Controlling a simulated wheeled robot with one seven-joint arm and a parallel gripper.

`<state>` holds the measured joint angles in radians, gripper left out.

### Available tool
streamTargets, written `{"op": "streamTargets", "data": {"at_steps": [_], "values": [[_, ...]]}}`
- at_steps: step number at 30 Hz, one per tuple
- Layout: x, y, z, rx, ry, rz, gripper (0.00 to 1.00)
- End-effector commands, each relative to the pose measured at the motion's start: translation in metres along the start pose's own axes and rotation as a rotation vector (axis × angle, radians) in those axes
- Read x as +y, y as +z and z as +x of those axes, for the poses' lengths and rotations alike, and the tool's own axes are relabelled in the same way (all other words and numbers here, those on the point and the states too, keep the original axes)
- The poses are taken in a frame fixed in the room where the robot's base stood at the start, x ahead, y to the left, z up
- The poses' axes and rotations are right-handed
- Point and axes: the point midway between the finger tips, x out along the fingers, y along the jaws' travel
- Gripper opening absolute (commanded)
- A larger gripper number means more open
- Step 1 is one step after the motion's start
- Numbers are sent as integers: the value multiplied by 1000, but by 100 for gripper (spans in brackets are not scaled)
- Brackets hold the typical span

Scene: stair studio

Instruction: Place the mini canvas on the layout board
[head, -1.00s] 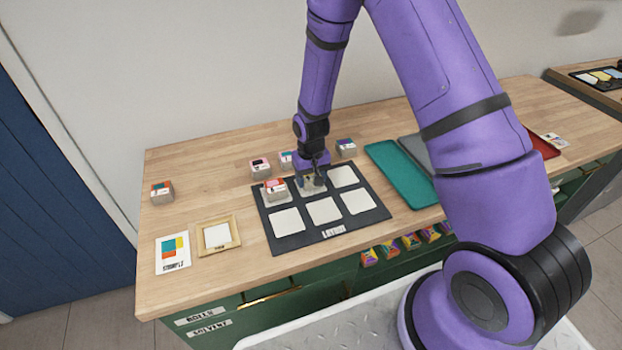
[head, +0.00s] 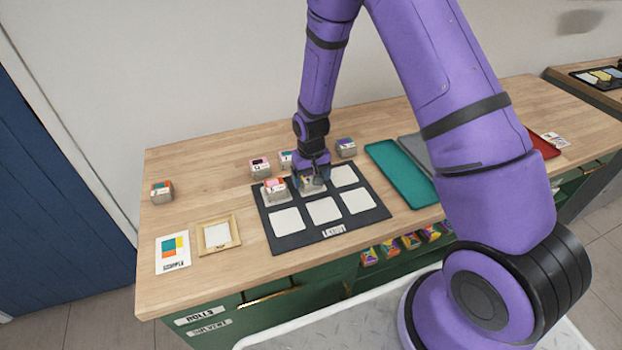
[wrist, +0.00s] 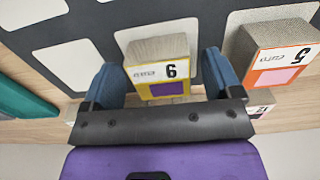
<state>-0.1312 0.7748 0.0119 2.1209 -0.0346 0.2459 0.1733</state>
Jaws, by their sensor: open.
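The mini canvas marked 6 (wrist: 158,50) is a grey-sided block with a yellow-edged label and purple patch. In the wrist view it stands between the fingers of my open gripper (wrist: 163,84). It sits in a back-row pale cell of the dark layout board (head: 303,239); in the head view my gripper (head: 312,185) partly hides it. A small gap shows beside the right finger; contact at the left finger cannot be told. Another canvas marked 5 (wrist: 272,45), orange and pink, stands on the back-left cell, right in the wrist view.
Three more small canvases stand behind the board, one (head: 346,147) at its back right; another (head: 161,191) stands far left. A sample card (head: 172,253) and a wooden frame (head: 233,228) lie front left. A teal tray (head: 398,170) lies right of the board. The front cells are clear.

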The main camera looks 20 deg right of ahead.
Motion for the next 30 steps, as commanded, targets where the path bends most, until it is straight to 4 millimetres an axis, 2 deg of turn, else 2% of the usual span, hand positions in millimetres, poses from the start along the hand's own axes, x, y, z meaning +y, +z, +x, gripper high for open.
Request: {"op": "streamTargets", "data": {"at_steps": [12, 16, 21, 30], "values": [[0, -1, -75, 5, -1, 1, 84], [0, -1, -94, 3, -1, 1, 84], [0, 0, -110, 1, -1, 1, 84], [1, 1, -122, 8, -1, 1, 84]]}}
